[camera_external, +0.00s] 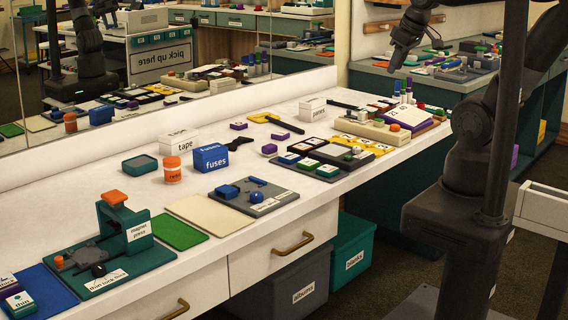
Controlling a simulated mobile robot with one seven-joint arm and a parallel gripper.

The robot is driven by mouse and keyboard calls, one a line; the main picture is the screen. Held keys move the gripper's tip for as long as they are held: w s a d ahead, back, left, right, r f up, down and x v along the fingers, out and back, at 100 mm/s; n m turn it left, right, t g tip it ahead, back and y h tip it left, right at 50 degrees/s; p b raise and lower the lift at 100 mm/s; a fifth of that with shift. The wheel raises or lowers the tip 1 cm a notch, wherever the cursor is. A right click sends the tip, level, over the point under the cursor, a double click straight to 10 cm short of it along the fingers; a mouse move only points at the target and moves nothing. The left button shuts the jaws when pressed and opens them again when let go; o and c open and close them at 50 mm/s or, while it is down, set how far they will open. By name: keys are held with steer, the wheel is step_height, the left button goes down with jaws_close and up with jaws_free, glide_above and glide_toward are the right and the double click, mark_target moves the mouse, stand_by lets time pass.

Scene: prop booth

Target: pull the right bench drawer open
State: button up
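The right bench drawer (261,262) has a white front in the bench's front face and looks shut. Its brown bar handle (293,244) is clear in view. The left drawer (207,289) beside it also looks shut, and its handle (175,309) is partly cut off by the frame's bottom edge. My gripper (393,68) hangs at the top right, fingers pointing down, well away from the right drawer's handle. It appears to hold nothing. Its fingers are too small and dark to tell whether they are open.
A grey albums bin (290,290) and a teal blanks bin (352,250) stand under the bench, below and right of the drawer. The benchtop (70,200) carries a magnet press (124,225), a fuses box (210,158) and several trays. A white cart (542,208) stands at the right.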

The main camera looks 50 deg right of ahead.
steer(key=w+a+f+n+h, duration=0.3)
steer(key=a+f+n+h, duration=0.2)
steer(key=a+f+n, duration=0.6)
steer(key=w+a+f+n+h, duration=0.4)
steer(key=f+n, duration=0.4)
steer(key=n, duration=0.7)
steer(key=s+a+f+n+t+y, duration=0.55)
steer(key=a+f+n, duration=0.35)
steer(key=f+n, duration=0.3)
steer(key=s+a+f+n+t+y, duration=0.45)
steer(key=s+a+f+n, duration=0.4)
steer(key=n, duration=0.55)
steer(key=x, duration=1.1)
steer(key=shift+f+t+h, duration=0.2)
steer(key=shift+t+h, duration=0.1)
steer(key=shift+t, duration=0.1)
steer(key=shift+w+a, duration=0.1)
steer(key=shift+c, duration=0.3)
jaws_close()
